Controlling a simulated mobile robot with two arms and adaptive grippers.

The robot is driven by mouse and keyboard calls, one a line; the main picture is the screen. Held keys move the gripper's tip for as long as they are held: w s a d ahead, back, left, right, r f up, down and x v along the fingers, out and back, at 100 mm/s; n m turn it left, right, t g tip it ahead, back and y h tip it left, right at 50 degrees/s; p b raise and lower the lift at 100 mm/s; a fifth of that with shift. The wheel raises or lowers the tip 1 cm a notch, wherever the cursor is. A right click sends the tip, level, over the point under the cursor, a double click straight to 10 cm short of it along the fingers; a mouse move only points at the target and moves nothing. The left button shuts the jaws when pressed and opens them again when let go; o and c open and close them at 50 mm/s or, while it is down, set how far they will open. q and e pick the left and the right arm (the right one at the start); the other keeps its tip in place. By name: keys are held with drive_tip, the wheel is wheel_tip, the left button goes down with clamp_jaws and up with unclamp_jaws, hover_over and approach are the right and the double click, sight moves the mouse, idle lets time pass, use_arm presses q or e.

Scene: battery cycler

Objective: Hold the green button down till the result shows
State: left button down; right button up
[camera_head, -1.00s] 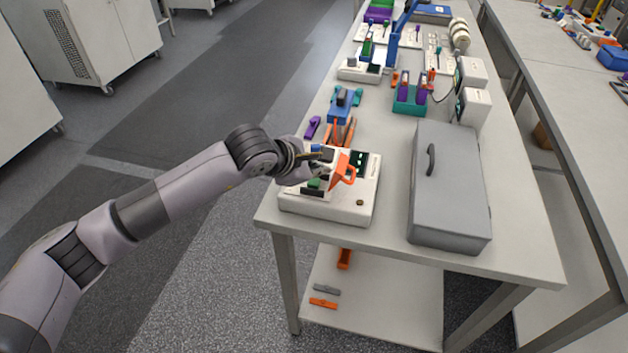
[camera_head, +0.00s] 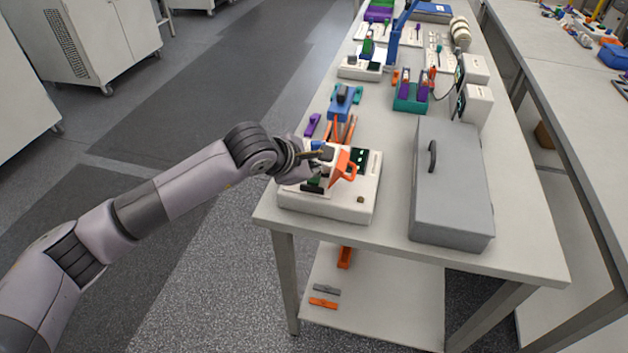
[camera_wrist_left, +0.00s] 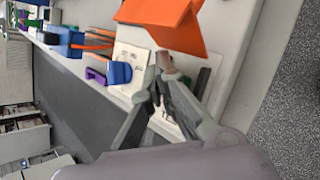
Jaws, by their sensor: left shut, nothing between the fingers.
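The white tester box (camera_head: 350,207) stands at the near left end of the table. It has an orange flap (camera_head: 345,166) and a dark display with green marks (camera_head: 363,160). My left gripper (camera_head: 319,176) is shut and empty, low over the box's left part. A small dark green patch (camera_head: 313,187) shows just below the fingers, partly covered; I cannot tell whether they touch it. In the left wrist view, the shut fingers (camera_wrist_left: 163,72) point down at the white panel beside the orange flap (camera_wrist_left: 168,22). My right gripper is not in view.
A grey case (camera_head: 450,190) lies right of the box. Behind the box are a blue holder with orange leads (camera_head: 341,112) and a purple clip (camera_head: 312,126). The table's near edge is close below the box.

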sight(316, 180)
use_arm(q)
drive_tip(key=shift+f+b, duration=0.45)
drive_tip(key=shift+b, duration=0.15)
idle(2.1)
drive_tip(key=shift+r, duration=0.15)
idle(2.8)
drive_tip(key=shift+r, duration=0.75)
drive_tip(key=shift+r, duration=0.1)
drive_tip(key=shift+r+p, duration=0.9)
drive_tip(key=shift+r, duration=1.5)
